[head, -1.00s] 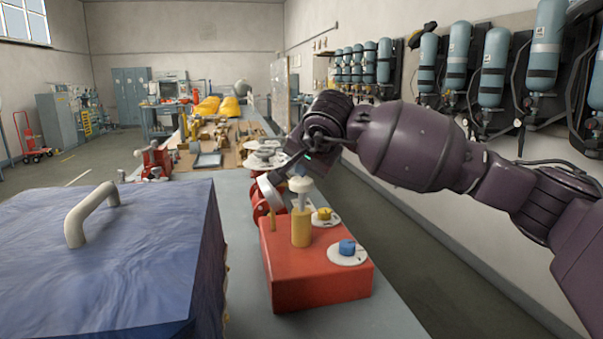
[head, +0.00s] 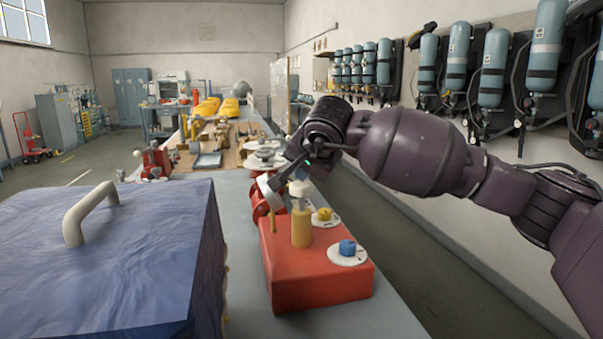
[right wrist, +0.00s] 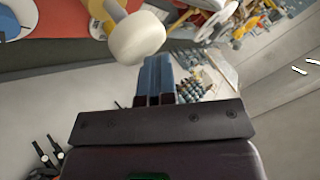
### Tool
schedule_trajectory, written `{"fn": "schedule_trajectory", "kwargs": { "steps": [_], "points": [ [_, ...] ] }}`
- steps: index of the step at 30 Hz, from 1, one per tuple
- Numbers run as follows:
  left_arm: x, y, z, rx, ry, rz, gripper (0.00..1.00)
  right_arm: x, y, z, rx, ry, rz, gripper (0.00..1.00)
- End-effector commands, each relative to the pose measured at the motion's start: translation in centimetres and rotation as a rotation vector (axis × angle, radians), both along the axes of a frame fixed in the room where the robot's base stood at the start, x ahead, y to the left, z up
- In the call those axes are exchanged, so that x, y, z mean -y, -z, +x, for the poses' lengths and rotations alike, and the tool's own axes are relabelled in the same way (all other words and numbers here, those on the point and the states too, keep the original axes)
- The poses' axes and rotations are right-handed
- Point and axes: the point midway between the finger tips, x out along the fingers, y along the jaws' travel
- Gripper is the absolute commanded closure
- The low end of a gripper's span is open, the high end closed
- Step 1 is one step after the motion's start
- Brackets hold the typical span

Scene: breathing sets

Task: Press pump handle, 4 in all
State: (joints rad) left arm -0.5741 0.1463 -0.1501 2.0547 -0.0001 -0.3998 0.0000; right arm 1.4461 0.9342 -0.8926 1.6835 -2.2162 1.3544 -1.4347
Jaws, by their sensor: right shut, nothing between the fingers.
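A red box (head: 308,284) stands on the bench with a yellow pump cylinder (head: 301,228) on its top. The white pump handle (head: 299,188) tops the cylinder, with only a short length of rod showing; the white knob (right wrist: 136,38) is large in the right wrist view. My left gripper is not in view.
The red box also carries a blue knob (head: 347,247) and a yellow knob (head: 324,213) on white discs. A blue-covered block (head: 150,262) with a white handle (head: 88,210) fills the left. Tools crowd the bench behind.

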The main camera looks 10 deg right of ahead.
Motion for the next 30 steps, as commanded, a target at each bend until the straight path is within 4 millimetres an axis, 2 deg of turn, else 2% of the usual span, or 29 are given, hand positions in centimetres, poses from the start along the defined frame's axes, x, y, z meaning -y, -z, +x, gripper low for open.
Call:
{"fn": "schedule_trajectory", "kwargs": {
  "steps": [30],
  "points": [
    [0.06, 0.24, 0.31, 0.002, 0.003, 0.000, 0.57, 0.04, 1.38, 0.02, -0.005, 0.000, -0.002, 1.00]
  ]
}}
